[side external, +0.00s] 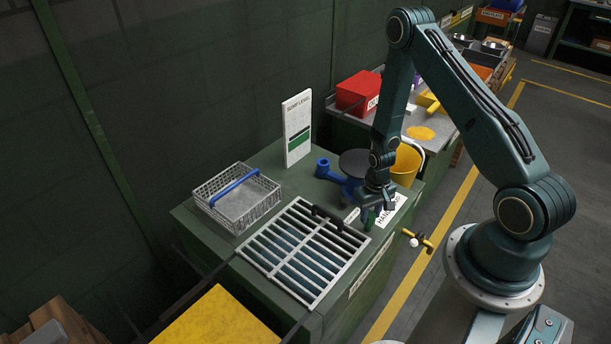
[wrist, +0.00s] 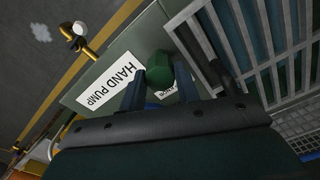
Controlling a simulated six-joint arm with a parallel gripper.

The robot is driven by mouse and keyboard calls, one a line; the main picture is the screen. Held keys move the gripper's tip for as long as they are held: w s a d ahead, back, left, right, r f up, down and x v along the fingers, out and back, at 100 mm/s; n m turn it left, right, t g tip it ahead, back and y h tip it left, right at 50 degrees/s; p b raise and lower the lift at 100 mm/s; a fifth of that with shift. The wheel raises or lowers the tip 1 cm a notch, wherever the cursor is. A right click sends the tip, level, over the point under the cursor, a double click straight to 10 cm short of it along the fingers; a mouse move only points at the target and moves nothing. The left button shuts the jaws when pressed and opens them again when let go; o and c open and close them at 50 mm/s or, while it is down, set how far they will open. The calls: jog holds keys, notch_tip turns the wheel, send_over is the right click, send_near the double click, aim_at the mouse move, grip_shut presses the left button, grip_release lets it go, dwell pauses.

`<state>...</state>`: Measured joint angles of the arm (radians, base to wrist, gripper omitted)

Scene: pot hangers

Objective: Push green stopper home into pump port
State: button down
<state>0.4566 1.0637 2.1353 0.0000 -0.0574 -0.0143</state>
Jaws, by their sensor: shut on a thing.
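My gripper (side external: 376,204) points down at the front right of the green bench, beside the blue hand pump (side external: 347,179). Its jaws are shut on the green stopper (wrist: 183,76), which shows at the fingertips in the wrist view (wrist: 160,82). In the side view the stopper is small and mostly hidden by the fingers. The pump has a dark round top and a blue pipe end at its left. The pump port is not clearly visible, so I cannot tell whether the stopper touches it.
A grey grate (side external: 303,250) with a black handle lies left of my gripper. A wire basket (side external: 237,196) stands farther left. A white sign (side external: 297,128) stands at the back. A yellow bucket (side external: 406,165) is behind my gripper. A yellow tap (side external: 424,241) sticks out in front.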

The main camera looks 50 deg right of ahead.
aim_at(370, 214)
jog(key=shift+r, duration=1.1)
jog(key=shift+r, duration=0.35)
jog(key=shift+r, duration=0.7)
jog(key=shift+r, duration=0.35)
jog(key=shift+r, duration=0.7)
jog(key=shift+r, duration=0.35)
jog(key=shift+r, duration=0.6)
